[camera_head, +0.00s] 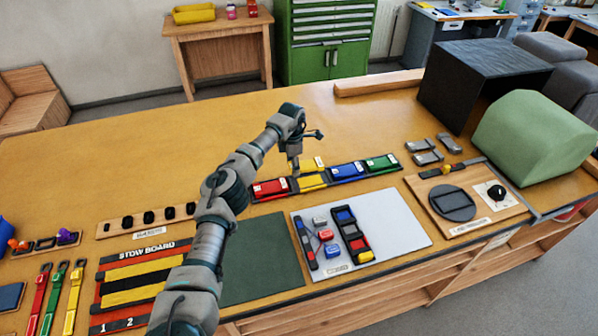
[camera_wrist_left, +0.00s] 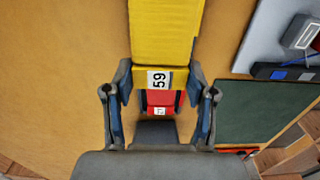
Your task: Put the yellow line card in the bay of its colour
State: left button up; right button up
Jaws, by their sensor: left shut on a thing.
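A long row of coloured bays (camera_head: 329,181) lies across the middle of the table, with red, yellow, blue and green in it from left to right. My left gripper (camera_head: 296,170) is at the row, between red and blue. It is shut on the yellow line card (camera_wrist_left: 165,35), whose white label reads 59 and sits between the fingers. In the head view the yellow card (camera_head: 313,182) shows just right of the gripper, over the yellow place. I cannot tell whether it touches the bay floor. My right gripper is out of view.
The red card (camera_head: 270,188) is left of the gripper, the blue card (camera_head: 345,171) and green card (camera_head: 381,163) right. A grey mat (camera_head: 405,225) with small parts and a dark green pad (camera_head: 262,262) lie in front.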

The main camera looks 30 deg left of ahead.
aim_at(298, 184)
pick_arm(q)
jog(key=shift+t+h, duration=0.3)
jog(key=shift+w+d+f+b, duration=0.2)
jog(key=shift+f+b, duration=0.15)
jog(key=shift+f, duration=0.65)
jog(key=shift+w+d+f+b, duration=0.1)
jog(key=shift+d+f+b, duration=0.2)
jog(key=shift+f, duration=0.65)
jog(key=shift+w+d+f+b, duration=0.15)
jog(key=shift+f+b, duration=0.25)
jog(key=shift+f, duration=0.6)
jog(key=shift+s+p, duration=0.1)
jog(key=shift+p, duration=0.2)
jog(key=shift+f, duration=0.35)
jog(key=o, duration=0.9)
